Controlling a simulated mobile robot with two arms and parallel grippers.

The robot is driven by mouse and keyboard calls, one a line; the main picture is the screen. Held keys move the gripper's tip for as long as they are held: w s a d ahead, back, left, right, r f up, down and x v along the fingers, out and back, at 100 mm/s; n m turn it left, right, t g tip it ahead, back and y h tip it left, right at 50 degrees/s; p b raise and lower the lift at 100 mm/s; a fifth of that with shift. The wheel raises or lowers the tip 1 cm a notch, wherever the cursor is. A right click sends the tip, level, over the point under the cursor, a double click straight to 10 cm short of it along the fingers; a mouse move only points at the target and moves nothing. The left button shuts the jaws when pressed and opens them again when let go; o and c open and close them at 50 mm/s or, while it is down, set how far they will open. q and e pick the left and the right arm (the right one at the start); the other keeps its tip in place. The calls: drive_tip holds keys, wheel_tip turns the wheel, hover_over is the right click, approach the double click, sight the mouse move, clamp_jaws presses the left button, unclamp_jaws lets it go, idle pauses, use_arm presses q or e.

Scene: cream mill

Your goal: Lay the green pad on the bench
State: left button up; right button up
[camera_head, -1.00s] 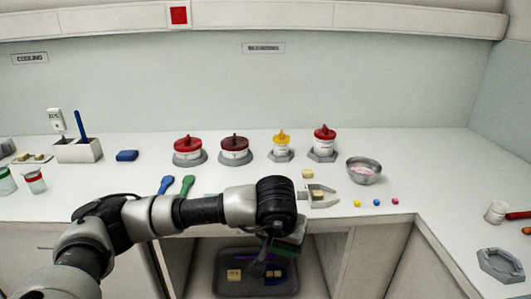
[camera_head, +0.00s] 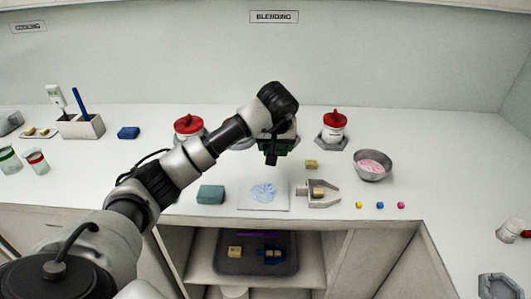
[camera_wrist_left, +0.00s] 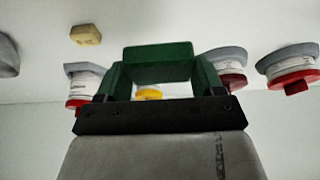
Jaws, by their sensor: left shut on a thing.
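My left gripper (camera_head: 277,152) is shut on a dark green pad and holds it above the bench (camera_head: 440,165), towards the back near the lidded jars. In the left wrist view the green pad (camera_wrist_left: 157,62) spans between the green fingers of the left gripper (camera_wrist_left: 160,80). In the head view the pad is small and partly merged with the gripper, so its lower edge is hard to tell. A separate teal-green block (camera_head: 211,194) lies on the bench near its front edge. My right gripper is not in view.
A white board with a blue pattern (camera_head: 264,203), a grey holder (camera_head: 328,190) with a yellowish block, a metal bowl (camera_head: 371,168) and red-lidded jars (camera_head: 334,126) stand around. An open shelf with a dark tray (camera_head: 285,267) is below.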

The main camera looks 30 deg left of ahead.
sight(265, 155)
use_arm(q)
drive_tip(key=a, duration=0.1)
drive_tip(key=a+f, duration=0.1)
drive_tip(key=w+a+f, duration=0.1)
drive_tip(key=shift+w+a+f, duration=0.1)
drive_tip(key=shift+a+f, duration=0.15)
drive_tip(key=shift+a, duration=0.15)
drive_tip(key=shift+a+f, duration=0.1)
drive_tip(key=shift+f, duration=0.05)
drive_tip(key=shift+f+p, duration=0.6)
drive_tip(key=shift+f, duration=1.3)
drive_tip(key=shift+f, duration=0.15)
drive_tip(key=o, duration=0.9)
drive_tip(key=b+v, duration=0.1)
drive_tip(key=v, duration=1.1)
drive_tip(key=shift+r, duration=0.25)
